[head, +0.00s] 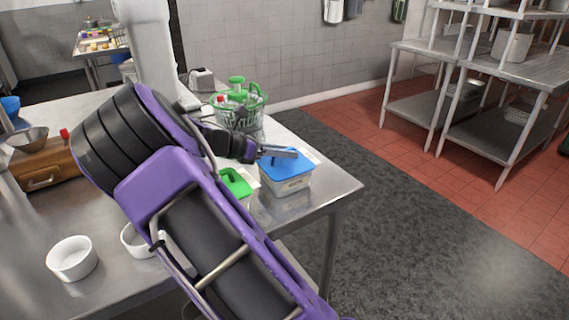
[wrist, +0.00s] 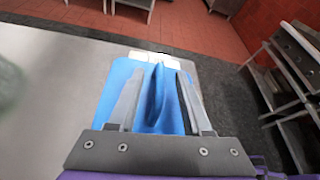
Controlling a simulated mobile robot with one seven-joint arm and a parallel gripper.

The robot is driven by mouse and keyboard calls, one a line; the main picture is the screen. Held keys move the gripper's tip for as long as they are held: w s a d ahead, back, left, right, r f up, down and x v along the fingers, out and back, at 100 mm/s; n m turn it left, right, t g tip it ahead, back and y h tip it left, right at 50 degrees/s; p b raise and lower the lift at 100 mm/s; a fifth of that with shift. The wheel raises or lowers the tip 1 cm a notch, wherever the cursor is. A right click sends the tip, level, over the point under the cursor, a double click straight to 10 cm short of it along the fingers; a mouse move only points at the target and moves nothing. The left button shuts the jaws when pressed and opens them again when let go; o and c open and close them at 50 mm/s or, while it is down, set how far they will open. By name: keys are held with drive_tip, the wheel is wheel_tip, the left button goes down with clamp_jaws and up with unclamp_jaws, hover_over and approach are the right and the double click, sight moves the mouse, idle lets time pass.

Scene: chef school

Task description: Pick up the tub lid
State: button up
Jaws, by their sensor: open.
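A blue tub lid (head: 278,170) with a raised ridge-like handle sits on a clear tub (head: 290,187) near the table's right corner. A second lid, green (head: 236,183), lies just left of it, partly hidden by my arm. My gripper (head: 290,153) is over the blue lid. In the wrist view the two fingers of my gripper (wrist: 160,80) are apart, one on each side of the blue lid's handle (wrist: 156,98). The blue lid (wrist: 121,72) fills the space beneath them. I cannot tell whether the fingers touch it.
A green-rimmed basket (head: 240,108) stands behind the tubs. White bowls (head: 72,258) and a wooden box (head: 45,168) are on the left of the steel table (head: 325,185). The table's edge is close to the right of the blue-lidded tub. Steel shelves (head: 500,110) stand farther right.

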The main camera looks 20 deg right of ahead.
clamp_jaws()
drive_tip(key=shift+r, duration=0.1)
idle(0.3)
